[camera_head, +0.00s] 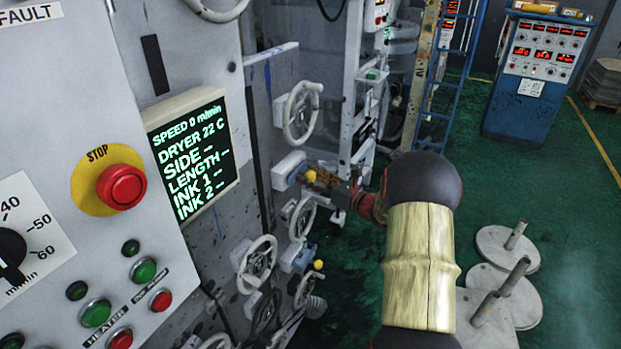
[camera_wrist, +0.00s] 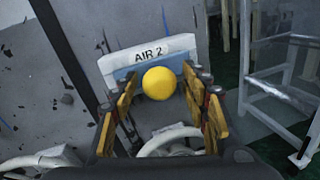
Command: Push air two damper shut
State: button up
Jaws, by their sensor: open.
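The air two damper (camera_wrist: 152,55) shows in the wrist view as a pale housing labelled "AIR 2" with a blue face. Its yellow ball knob (camera_wrist: 159,83) sticks out toward the camera. My gripper (camera_wrist: 164,100) is open, with one yellow-padded finger on each side of the knob. I cannot tell whether either finger touches it. In the head view the knob (camera_head: 310,176) shows at my gripper's (camera_head: 318,177) tips, and the damper housing (camera_head: 287,170) is on the machine's side panel. My arm comes in from the right.
Handwheels stand close above (camera_head: 302,112) and below (camera_head: 301,218) the damper. A second yellow knob (camera_head: 318,264) is lower down. A control panel with a red stop button (camera_head: 122,186) is at the left.

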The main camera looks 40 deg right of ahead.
jog(key=s+d, duration=0.2)
jog(key=s, duration=0.9)
jog(key=shift+s+d, duration=0.2)
jog(key=shift+s, duration=0.2)
jog(key=s+a+f+n+g+y, duration=0.2)
jog(key=s+a+f+n+g, duration=0.15)
jog(key=a+f+n, duration=0.35)
jog(key=s+a+f+n+g+y+b, duration=0.1)
jog(key=s+a+n+g, duration=0.35)
jog(key=a, duration=0.25)
jog(key=s+a+f+n+g+b, duration=0.1)
jog(key=s+a+f+n+g, duration=0.1)
jog(key=s+a+n+g, duration=0.35)
jog(key=s+a+r+n+h+b, duration=0.2)
jog(key=s+a+r+n+h, duration=0.1)
jog(key=a+n, duration=0.6)
jog(key=s+a+r+n+t+h+b, duration=0.1)
jog(key=s+a+r+n+h+b, duration=0.2)
jog(key=a+n, duration=0.6)
notch_tip(320, 180, up, 4)
jog(key=s+n, duration=0.1)
jog(key=s, duration=0.1)
jog(key=shift+s+f, duration=0.15)
jog(key=shift+s, duration=0.25)
